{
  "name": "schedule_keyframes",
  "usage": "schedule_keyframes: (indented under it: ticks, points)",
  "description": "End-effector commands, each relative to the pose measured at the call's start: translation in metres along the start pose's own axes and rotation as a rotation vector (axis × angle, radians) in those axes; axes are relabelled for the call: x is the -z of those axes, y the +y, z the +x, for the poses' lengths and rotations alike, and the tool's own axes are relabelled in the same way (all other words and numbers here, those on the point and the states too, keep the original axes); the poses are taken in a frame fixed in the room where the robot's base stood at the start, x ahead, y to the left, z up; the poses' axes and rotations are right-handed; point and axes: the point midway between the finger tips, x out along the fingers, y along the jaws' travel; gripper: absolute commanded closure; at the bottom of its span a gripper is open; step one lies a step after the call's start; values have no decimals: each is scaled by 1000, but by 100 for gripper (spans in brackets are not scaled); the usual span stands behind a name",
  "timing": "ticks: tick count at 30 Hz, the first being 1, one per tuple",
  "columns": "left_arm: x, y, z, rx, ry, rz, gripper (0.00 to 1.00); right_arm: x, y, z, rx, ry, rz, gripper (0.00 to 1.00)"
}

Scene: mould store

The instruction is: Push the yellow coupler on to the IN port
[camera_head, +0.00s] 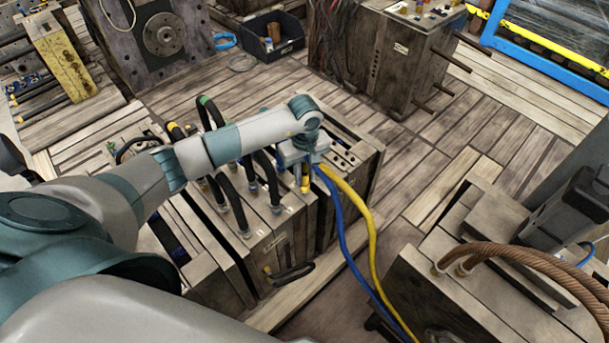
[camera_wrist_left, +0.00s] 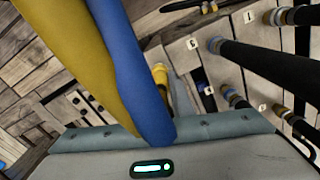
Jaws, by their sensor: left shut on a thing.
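My left gripper (camera_head: 304,176) reaches over the front mould block (camera_head: 290,240) and points down at its top. It is shut on the yellow coupler (camera_head: 306,186), whose lower end shows just below the fingers. In the left wrist view the yellow coupler (camera_wrist_left: 160,78) shows beyond the gripper body, beside a grey finger. A yellow hose (camera_head: 365,215) and a blue hose (camera_head: 340,215) run down to the right from the gripper. The IN port cannot be made out; the gripper and hoses hide the spot under the coupler.
Several black hoses (camera_head: 233,205) with collared ends stand on the block, left of the gripper. In the left wrist view, black hoses (camera_wrist_left: 265,62) and small lettered plates (camera_wrist_left: 192,43) are close on the right. Another block with brown hoses (camera_head: 520,258) stands at front right.

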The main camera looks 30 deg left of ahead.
Motion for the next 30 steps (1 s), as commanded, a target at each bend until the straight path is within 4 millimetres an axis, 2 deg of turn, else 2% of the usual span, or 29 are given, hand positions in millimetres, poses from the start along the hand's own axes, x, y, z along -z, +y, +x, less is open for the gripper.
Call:
schedule_keyframes:
  ticks: [30]
  points:
    - [0,0,7,-1,1,-1,100,-6,0,8,0,0,0,69]
